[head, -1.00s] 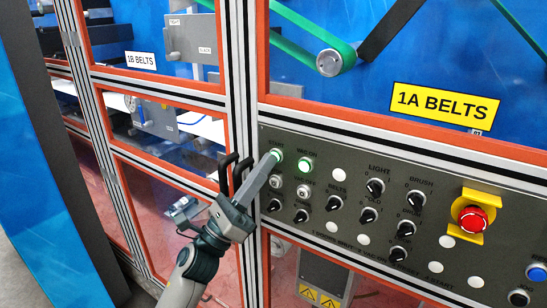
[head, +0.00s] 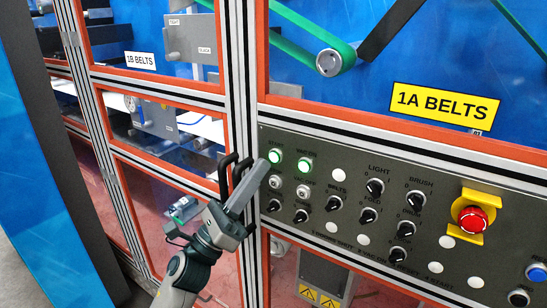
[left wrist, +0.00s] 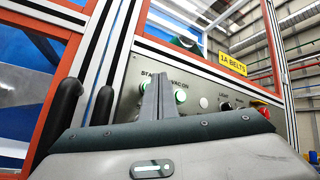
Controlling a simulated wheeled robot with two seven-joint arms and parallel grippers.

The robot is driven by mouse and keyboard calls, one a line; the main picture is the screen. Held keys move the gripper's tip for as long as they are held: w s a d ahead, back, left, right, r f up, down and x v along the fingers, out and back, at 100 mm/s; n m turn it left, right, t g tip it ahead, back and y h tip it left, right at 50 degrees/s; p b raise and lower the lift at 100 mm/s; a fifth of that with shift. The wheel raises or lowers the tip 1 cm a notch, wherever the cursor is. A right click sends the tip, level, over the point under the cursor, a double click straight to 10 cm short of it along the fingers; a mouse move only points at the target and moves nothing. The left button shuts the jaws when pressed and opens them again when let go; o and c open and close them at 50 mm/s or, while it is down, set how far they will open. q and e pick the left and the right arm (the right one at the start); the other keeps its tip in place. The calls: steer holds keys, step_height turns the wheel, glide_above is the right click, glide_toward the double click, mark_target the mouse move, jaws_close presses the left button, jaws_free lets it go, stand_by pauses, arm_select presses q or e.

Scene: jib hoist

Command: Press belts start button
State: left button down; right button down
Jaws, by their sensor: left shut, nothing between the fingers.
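The green-lit START button (head: 275,156) is at the upper left of the grey control panel (head: 318,160). My left gripper (head: 263,164) is shut and empty, its fingertips just left of and below this button, and a small gap seems to show between them. In the left wrist view the shut fingers (left wrist: 159,84) point at the panel between the START label and the green-lit VAC ON button (left wrist: 180,96); they hide most of the START button there. My right gripper is not in view.
The VAC ON button (head: 304,164) is lit green right beside START. Several black knobs and key switches sit below and to the right, with a red emergency stop (head: 473,219) farther right. A black door handle (head: 232,172) stands out from the frame close to my left fingers.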

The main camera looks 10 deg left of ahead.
arm_select(q)
steer(key=shift+s+a, duration=0.25)
steer(key=shift+s, duration=0.4)
steer(key=shift+s+a, duration=0.2)
steer(key=shift+s, duration=0.45)
steer(key=shift+s+a, duration=0.25)
steer(key=shift+s, duration=0.4)
